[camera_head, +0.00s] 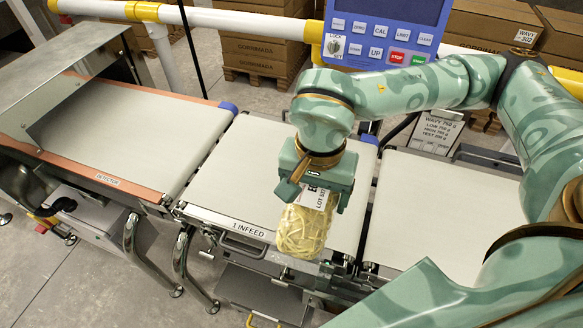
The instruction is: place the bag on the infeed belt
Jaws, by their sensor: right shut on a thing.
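A clear bag of yellow, crinkled contents (303,229) with a white lot label hangs from my right gripper (318,184). The gripper is shut on the bag's upper part, and its fingers hide some of that part. The bag appears over the front right part of the infeed belt (250,165), a pale belt labelled "1 INFEED" on its front edge. I cannot tell whether the bag touches the belt. My left gripper is not in view.
The detector belt (140,135) lies to the left under a metal hood (60,75). Another pale belt (420,215) lies to the right. A blue control panel (385,32) stands behind, with a white rail and stacked cartons (258,50). The infeed belt's left part is clear.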

